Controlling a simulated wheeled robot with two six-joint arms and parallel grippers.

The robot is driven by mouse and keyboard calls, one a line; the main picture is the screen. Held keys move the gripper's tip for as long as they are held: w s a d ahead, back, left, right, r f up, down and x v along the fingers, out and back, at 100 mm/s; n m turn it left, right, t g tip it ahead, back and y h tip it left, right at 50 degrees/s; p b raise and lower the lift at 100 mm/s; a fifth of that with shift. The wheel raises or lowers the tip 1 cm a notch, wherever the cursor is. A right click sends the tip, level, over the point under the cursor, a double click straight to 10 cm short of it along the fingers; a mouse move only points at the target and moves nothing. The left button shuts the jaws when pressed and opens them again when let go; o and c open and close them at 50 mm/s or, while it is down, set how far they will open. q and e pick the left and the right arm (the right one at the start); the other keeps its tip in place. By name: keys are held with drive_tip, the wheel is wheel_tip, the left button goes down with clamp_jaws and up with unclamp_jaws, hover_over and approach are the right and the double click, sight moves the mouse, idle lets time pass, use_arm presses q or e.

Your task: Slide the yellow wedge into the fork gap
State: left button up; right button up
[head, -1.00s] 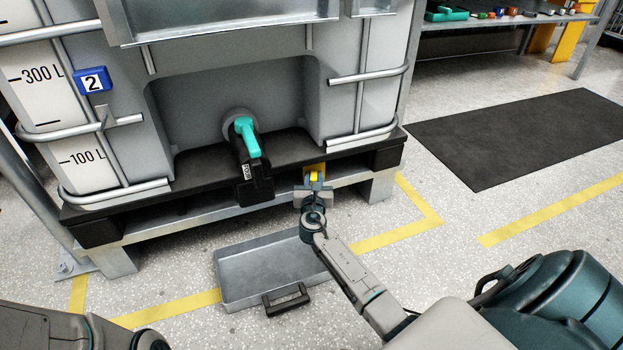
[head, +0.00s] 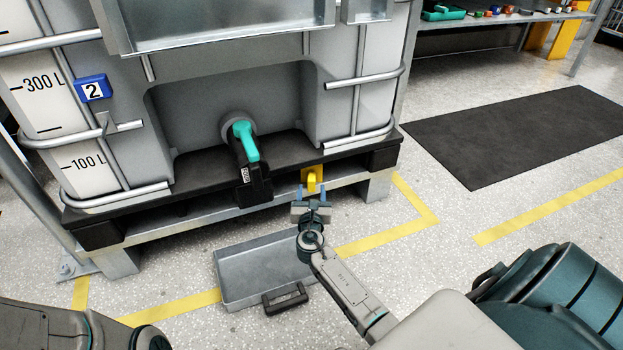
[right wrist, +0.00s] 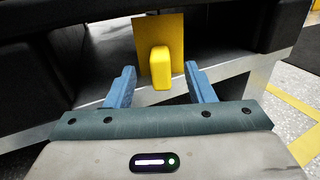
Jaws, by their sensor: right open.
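The yellow wedge (head: 312,178) sits at the front edge of the black pallet under the tank, right of the tap. In the right wrist view the wedge (right wrist: 160,62) shows a flat yellow plate with a raised grip block facing me. My right gripper (head: 313,192) is open just in front of the wedge. In the right wrist view its blue fingers (right wrist: 160,88) stand apart on either side of the grip block, with clear space between. The fork gap (right wrist: 105,65) is dark around the wedge; how deep the wedge sits in it is hidden. My left gripper is not in view.
The tank's teal-handled tap (head: 245,142) hangs left of the wedge. A grey metal tray (head: 265,262) with a black handle lies on the floor below. A steel leg (head: 377,187) stands to the right. A black mat (head: 520,135) lies on open floor at right.

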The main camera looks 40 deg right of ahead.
drive_tip(key=p+v, duration=0.1)
drive_tip(key=v, duration=0.4)
idle(0.4)
